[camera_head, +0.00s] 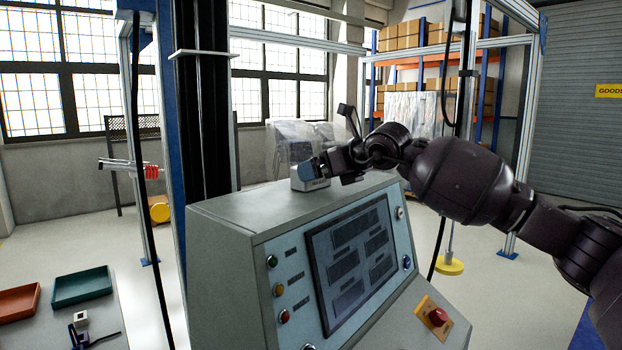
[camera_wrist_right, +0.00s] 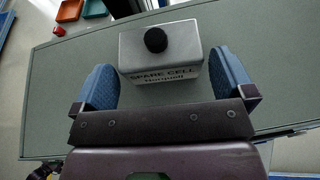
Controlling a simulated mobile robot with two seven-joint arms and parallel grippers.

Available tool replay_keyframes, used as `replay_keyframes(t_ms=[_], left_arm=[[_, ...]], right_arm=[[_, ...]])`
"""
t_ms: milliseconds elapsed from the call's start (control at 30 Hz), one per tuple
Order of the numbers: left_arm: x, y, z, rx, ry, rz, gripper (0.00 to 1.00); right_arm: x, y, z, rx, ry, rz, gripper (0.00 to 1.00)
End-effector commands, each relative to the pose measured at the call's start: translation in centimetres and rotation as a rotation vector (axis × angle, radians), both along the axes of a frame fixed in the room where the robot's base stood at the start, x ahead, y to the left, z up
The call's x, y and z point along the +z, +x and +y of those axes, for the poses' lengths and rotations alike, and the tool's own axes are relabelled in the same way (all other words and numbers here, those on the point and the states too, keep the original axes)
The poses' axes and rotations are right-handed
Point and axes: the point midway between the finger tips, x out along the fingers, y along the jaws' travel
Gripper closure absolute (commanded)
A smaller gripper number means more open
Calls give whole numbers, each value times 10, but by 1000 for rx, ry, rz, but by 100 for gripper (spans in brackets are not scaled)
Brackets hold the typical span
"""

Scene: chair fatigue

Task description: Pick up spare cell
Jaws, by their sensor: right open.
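The spare cell (camera_wrist_right: 160,52) is a small grey metal block with a dark round knob on top and the printed words "SPARE CELL". It sits on the flat top of a grey-green console (camera_head: 225,208), and in the head view the cell (camera_head: 312,184) is near the far edge, partly hidden by my gripper. My right gripper (camera_wrist_right: 164,66) is open, with blue finger pads on either side of the cell. A gap shows at the left finger; the right finger is close to the block, and I cannot tell if it touches. My left gripper is not in view.
The console front has a screen (camera_head: 352,255), small lamps and a red button (camera_head: 437,316). A tall dark column (camera_head: 200,110) stands behind it. A green tray (camera_head: 82,287) and a red-brown tray (camera_head: 18,302) lie at lower left. The console top around the cell is clear.

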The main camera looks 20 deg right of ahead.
Motion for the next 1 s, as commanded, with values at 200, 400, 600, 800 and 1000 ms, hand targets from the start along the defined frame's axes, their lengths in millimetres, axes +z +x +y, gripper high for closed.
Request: replay_keyframes(t_ms=[200, 400, 600, 800, 1000], left_arm=[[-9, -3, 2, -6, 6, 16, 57], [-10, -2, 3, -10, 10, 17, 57], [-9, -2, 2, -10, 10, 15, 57], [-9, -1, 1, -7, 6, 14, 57], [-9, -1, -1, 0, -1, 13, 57]], right_arm=[[-9, 28, 15, 1, 2, 3, 0], [-12, 38, 19, 1, 1, 1, 0], [-11, 37, 20, 1, 0, 0, 0], [-11, 37, 20, 1, 1, 1, 29], [-10, 37, 20, 1, 2, -2, 52]])
